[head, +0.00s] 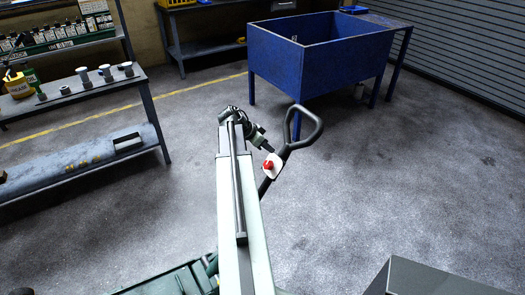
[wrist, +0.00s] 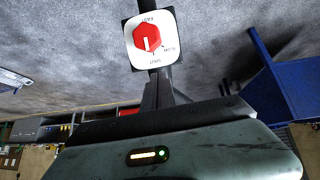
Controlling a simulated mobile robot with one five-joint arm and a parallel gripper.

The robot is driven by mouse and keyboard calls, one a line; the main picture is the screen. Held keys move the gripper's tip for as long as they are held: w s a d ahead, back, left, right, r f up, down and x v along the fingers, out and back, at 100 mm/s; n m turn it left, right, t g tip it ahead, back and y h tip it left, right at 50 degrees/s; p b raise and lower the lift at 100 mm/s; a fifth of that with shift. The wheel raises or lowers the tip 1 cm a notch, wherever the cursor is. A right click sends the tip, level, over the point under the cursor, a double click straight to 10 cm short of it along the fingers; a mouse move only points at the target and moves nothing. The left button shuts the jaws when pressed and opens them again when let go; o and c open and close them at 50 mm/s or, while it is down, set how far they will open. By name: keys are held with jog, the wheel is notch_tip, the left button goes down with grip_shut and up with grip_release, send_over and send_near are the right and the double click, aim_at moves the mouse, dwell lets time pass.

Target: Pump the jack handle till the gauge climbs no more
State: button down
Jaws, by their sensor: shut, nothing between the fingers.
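The jack handle (head: 303,125) is a black shaft with a closed loop grip at its top, leaning up to the right in the head view. A white plate with a red knob (head: 268,165) sits on the shaft below the loop. In the wrist view the red knob (wrist: 148,42) faces me, with a white mark on it and small lettering around it that I cannot read surely. My gripper (head: 266,148) is shut and empty, its tip close to the plate. Its dark fingers (wrist: 162,75) show just below the plate; I cannot tell whether they touch it. I see no gauge.
A blue tub on legs (head: 310,65) stands behind the handle. A workbench (head: 90,95) with small parts and a lower shelf is at left. A grey box (head: 430,278) is at the bottom right. The floor right of the handle is clear.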

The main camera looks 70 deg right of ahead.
aim_at(281, 154)
jog(key=shift+s+d+f+b, duration=0.5)
jog(key=shift+s+d+f, duration=0.55)
jog(key=shift+f, duration=0.05)
jog(key=shift+s+d, duration=0.1)
jog(key=shift+s, duration=0.05)
